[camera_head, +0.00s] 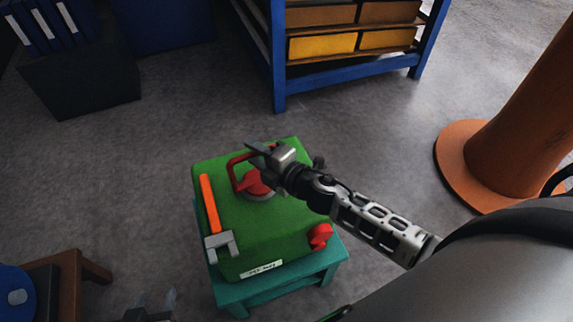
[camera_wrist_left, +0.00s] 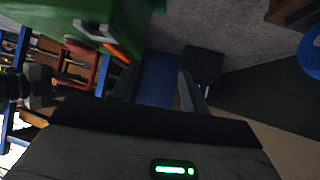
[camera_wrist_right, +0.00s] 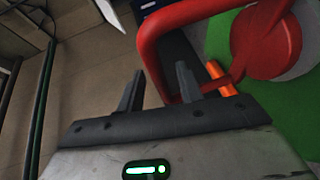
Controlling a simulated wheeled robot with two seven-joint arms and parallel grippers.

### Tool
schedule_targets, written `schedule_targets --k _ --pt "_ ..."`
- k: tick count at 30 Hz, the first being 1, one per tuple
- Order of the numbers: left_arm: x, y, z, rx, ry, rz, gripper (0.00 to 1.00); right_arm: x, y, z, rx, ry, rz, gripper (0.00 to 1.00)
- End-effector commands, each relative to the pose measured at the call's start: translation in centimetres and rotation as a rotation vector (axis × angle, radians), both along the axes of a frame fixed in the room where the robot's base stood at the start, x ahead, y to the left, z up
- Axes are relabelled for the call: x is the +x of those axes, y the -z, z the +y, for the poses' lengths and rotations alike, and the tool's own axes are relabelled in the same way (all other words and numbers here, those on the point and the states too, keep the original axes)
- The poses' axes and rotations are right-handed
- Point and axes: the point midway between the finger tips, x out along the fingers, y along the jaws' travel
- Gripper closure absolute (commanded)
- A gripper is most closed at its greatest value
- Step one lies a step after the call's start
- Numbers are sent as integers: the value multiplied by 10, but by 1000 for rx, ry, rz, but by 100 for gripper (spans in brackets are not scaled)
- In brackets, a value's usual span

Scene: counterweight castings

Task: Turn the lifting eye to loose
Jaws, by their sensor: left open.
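The red lifting eye (camera_head: 255,183) stands on the green casting (camera_head: 270,225), its loop on the far left side. My right gripper (camera_head: 263,156) is at the loop from the right. In the right wrist view, the loop (camera_wrist_right: 150,40) runs down between and behind the two spread fingers; I cannot tell whether they touch it. My left gripper (camera_head: 155,304) is open and empty at the bottom edge of the head view, short of the casting. In the left wrist view, the casting (camera_wrist_left: 125,18) is at the top and nothing is between the fingers.
An orange-handled tool (camera_head: 209,200) with a grey head lies on the casting's left side. A small red part (camera_head: 320,235) sits at its right corner. A teal stand (camera_head: 285,291) carries the casting. A blue rack (camera_head: 279,80) and an orange column (camera_head: 515,120) stand beyond.

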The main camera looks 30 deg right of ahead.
Motion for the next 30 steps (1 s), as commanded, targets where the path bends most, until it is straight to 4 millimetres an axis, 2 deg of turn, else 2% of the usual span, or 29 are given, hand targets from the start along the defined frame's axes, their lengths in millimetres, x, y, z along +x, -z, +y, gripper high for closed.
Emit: schedule_targets --k 9,15,21,30 --pt "4 1 0 -2 0 -12 55 -73 -11 -29 -2 1 5 64" --pt "7 2 -1 -4 1 -18 55 -107 -19 -42 -1 1 3 64" --pt "7 2 -2 -6 2 -17 55 -121 -23 -49 -1 2 1 64" --pt "6 1 -3 -7 4 -19 55 -123 -25 -50 -1 1 0 64"
